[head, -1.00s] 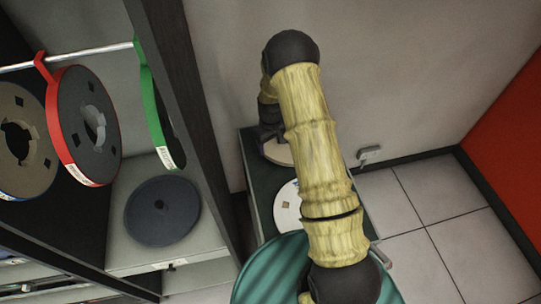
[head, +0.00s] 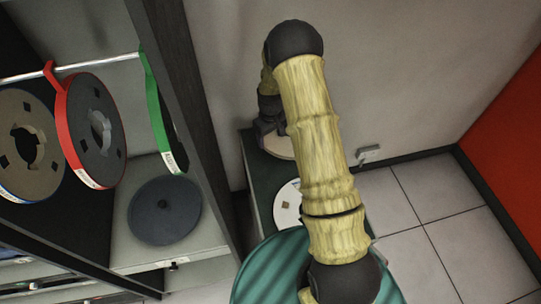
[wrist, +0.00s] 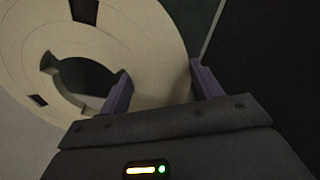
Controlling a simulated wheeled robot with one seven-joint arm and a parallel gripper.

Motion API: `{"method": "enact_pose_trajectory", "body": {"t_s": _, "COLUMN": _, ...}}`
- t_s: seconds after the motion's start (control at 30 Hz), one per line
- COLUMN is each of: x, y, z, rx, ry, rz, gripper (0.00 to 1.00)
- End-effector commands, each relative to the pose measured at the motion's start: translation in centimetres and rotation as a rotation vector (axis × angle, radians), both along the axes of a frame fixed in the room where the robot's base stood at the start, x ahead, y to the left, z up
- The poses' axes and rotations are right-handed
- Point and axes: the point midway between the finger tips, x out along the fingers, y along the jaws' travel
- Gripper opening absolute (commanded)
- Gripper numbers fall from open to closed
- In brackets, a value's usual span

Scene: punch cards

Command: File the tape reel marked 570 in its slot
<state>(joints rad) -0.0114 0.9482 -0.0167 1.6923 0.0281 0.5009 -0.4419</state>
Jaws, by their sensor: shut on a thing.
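My gripper (wrist: 160,68) is shut on a cream tape reel (wrist: 148,30). In the wrist view the reel's rim lies between the two purple fingers, and its open hub and dark cut-outs show at left. In the head view my gripper is mostly hidden behind my arm. A pale beige reel edge (head: 281,148) shows just below it, over the dark green cart top (head: 262,178). No number can be read on this reel. A rack at left holds a grey reel with a blue rim (head: 28,142), a red-rimmed reel (head: 97,130) and a green-rimmed reel (head: 158,115), hung from a rail.
A white disc (head: 287,204) lies on the cart, partly behind my arm. A dark round disc (head: 165,210) lies on the rack's lower shelf (head: 200,245). The rack's dark upright post (head: 185,110) stands between rack and cart. Tiled floor at right is clear.

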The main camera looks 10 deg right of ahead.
Motion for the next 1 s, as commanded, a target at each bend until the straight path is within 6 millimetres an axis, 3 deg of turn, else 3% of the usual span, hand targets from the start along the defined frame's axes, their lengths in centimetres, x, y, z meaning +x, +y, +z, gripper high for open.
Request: {"method": "enact_pose_trajectory", "body": {"t_s": 1.0, "x": 0.1, "y": 0.0, "z": 7.8, "rx": -0.001, "ry": -0.004, "rz": 0.001, "gripper": 0.24}}
